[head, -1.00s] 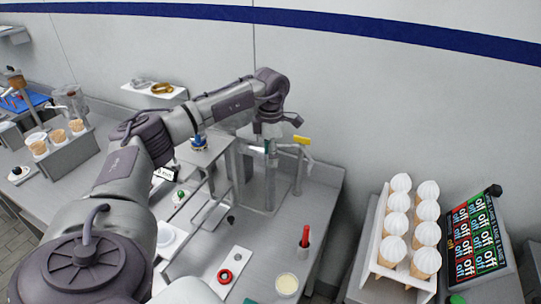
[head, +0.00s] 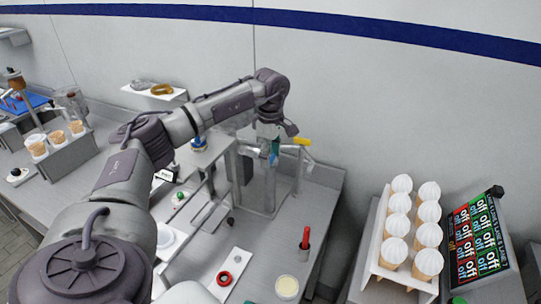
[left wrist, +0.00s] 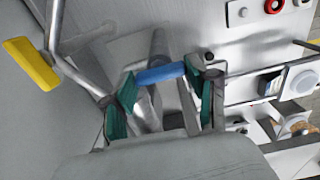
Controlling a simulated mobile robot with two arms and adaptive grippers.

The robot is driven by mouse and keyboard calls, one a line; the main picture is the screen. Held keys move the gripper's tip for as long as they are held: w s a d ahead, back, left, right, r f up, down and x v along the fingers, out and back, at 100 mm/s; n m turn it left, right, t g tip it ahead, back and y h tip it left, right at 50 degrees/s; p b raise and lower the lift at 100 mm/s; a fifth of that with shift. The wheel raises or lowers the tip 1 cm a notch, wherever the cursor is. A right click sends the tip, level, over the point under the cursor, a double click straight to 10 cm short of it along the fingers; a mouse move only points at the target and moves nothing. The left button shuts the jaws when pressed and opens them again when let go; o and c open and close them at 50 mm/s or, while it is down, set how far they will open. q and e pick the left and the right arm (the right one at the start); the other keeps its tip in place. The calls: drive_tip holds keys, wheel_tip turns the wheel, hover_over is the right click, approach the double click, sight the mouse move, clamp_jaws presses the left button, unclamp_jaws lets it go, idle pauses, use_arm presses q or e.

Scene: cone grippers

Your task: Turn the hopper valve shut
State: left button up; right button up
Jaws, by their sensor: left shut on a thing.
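My left gripper (head: 271,152) is at the metal pipework on the back of the bench. In the left wrist view its green-padded fingers (left wrist: 163,88) are on either side of a blue valve handle (left wrist: 160,74) and shut on it. The blue handle shows only as a small patch in the head view (head: 275,148), partly hidden by the gripper. A yellow handle (head: 303,141) on a neighbouring pipe sits just right of the gripper; it also shows in the left wrist view (left wrist: 31,63), apart from the fingers. I cannot tell which handle is the hopper's. My right gripper is not in view.
A red-handled tool (head: 305,238) stands in a holder near the bench's right edge. A pale round tub (head: 287,287) and a red ring button (head: 224,278) are in front. A rack (head: 372,268) of several topped cones stands right, beside a sign panel (head: 480,245).

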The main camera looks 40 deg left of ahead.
sight(271, 158)
use_arm(q)
drive_tip(key=shift+w+r, duration=0.1)
idle(0.3)
drive_tip(key=o, duration=1.2)
drive_tip(key=shift+c, duration=0.2)
wheel_tip(271, 158, up, 12)
